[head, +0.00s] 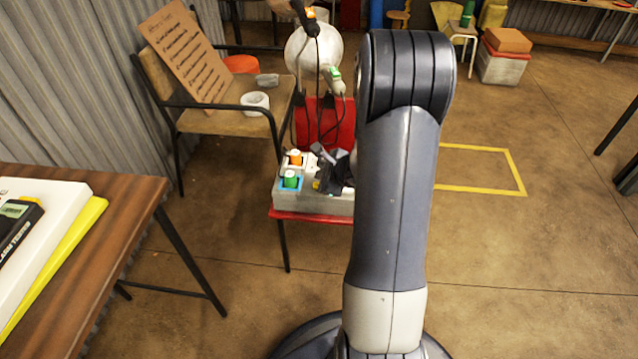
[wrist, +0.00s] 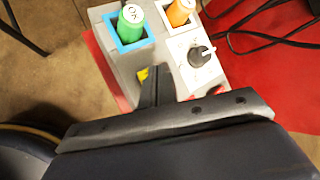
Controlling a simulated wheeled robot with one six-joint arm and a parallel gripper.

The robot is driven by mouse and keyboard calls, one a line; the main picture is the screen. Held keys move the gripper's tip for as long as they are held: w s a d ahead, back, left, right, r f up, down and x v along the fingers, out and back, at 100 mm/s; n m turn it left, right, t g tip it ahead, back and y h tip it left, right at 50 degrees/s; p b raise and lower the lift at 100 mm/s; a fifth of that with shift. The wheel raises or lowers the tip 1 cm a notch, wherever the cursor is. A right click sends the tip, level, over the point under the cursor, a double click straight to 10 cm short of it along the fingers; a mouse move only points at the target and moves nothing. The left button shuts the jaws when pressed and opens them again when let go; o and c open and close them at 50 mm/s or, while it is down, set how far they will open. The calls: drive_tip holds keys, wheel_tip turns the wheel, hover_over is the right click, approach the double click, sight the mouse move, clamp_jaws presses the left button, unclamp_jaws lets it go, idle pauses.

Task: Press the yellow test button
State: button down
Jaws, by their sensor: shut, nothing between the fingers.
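A small yellow patch, likely the yellow test button (wrist: 143,74), shows in the wrist view on the grey control box (wrist: 122,64), right beside my fingertips. In the head view my gripper (head: 330,165) is over the grey box (head: 310,202), partly hidden behind my arm. A bit of yellow (head: 316,186) shows beside the gripper there. I cannot tell whether the tips touch the button.
A green knob marked OK (wrist: 132,22), an orange knob (wrist: 180,12) and a black dial (wrist: 199,56) stand on the box near my gripper. The box rests on a red chair (head: 325,122). Black cables (head: 320,75) hang behind it. A wooden chair (head: 225,122) stands to the left.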

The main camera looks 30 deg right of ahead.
wheel_tip(320, 180, up, 4)
drive_tip(key=p, duration=0.3)
drive_tip(key=shift+r, duration=0.15)
drive_tip(key=shift+f+b, duration=0.25)
drive_tip(key=shift+b, duration=0.05)
drive_tip(key=shift+f+b, duration=0.75)
drive_tip(key=shift+f, duration=0.2)
drive_tip(key=p, duration=0.2)
drive_tip(key=shift+r+p, duration=0.2)
drive_tip(key=shift+p, duration=0.15)
wheel_tip(320, 180, up, 6)
drive_tip(key=p, duration=0.4)
drive_tip(key=shift+f, duration=0.15)
drive_tip(key=shift+f, duration=0.1)
